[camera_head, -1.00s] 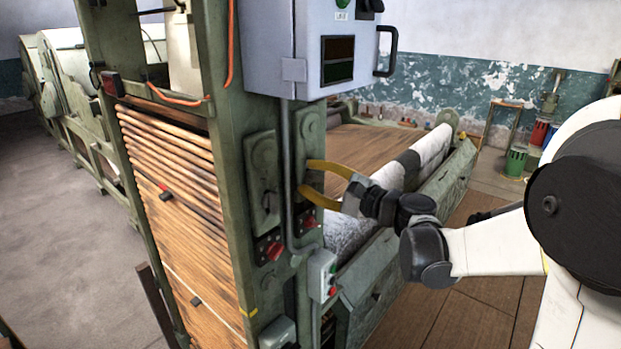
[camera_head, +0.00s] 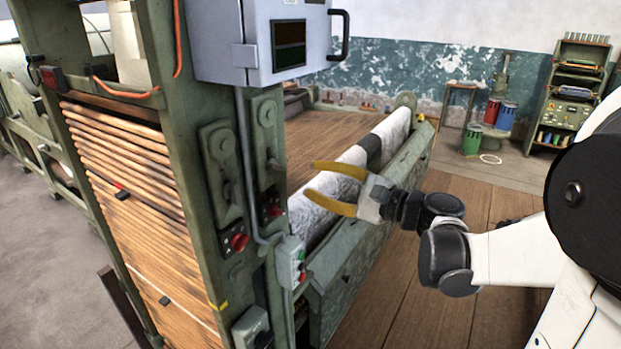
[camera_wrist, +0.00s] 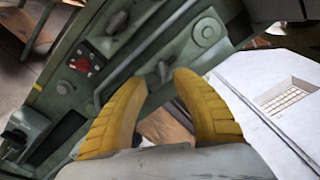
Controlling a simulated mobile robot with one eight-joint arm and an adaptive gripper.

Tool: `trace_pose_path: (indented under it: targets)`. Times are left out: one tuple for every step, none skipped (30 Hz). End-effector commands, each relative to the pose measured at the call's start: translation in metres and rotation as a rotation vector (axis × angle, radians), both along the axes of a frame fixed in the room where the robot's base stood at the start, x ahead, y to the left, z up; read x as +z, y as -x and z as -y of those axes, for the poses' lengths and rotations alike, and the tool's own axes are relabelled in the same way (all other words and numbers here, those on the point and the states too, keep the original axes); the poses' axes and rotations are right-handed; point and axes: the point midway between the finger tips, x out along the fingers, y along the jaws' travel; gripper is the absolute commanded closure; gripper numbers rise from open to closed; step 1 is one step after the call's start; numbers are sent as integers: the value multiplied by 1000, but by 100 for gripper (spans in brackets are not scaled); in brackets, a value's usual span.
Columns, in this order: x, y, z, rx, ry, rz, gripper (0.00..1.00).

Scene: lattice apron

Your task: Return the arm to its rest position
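My gripper (camera_head: 322,184) has yellow curved fingers, spread apart with nothing between them. In the head view it is in the middle, to the right of the green machine post (camera_head: 210,140) and in front of the white and dark roll (camera_head: 350,165). My arm reaches in from the right edge, bent at the elbow. In the wrist view the yellow fingers (camera_wrist: 150,92) point toward the green panel with its red knob (camera_wrist: 82,65) and levers. The fingers show no clear contact with the machine.
A grey control box (camera_head: 262,45) with a handle hangs at upper centre. A button box (camera_head: 291,262) sits low on the post. Coloured cans (camera_head: 472,140) and a green shelf (camera_head: 568,100) stand at the back right. The wooden floor (camera_head: 410,290) is clear.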

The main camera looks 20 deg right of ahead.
Motion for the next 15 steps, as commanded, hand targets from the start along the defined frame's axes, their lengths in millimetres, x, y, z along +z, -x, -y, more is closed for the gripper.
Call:
trace_pose_path:
  targets:
    - [0, 0, 0, 0, 0, 0, 67]
    - [0, 0, 0, 0, 0, 0, 67]
    - [0, 0, 0, 0, 0, 0, 67]
    - [0, 0, 0, 0, 0, 0, 67]
    - [0, 0, 0, 0, 0, 0, 67]
    - [0, 0, 0, 0, 0, 0, 67]
    - [0, 0, 0, 0, 0, 0, 67]
    - [0, 0, -1, 1, 1, 0, 67]
    - [-2, 0, -3, 2, 10, -3, 67]
    - [-5, 1, -6, 6, 23, -6, 67]
    - [-10, 2, -11, 12, 46, -14, 67]
    - [-19, 6, -20, 22, 92, -26, 67]
    - [-29, 9, -29, 34, 141, -38, 67]
    - [-41, 14, -39, 48, 201, -51, 67]
    - [-60, 23, -53, 72, 300, -71, 67]
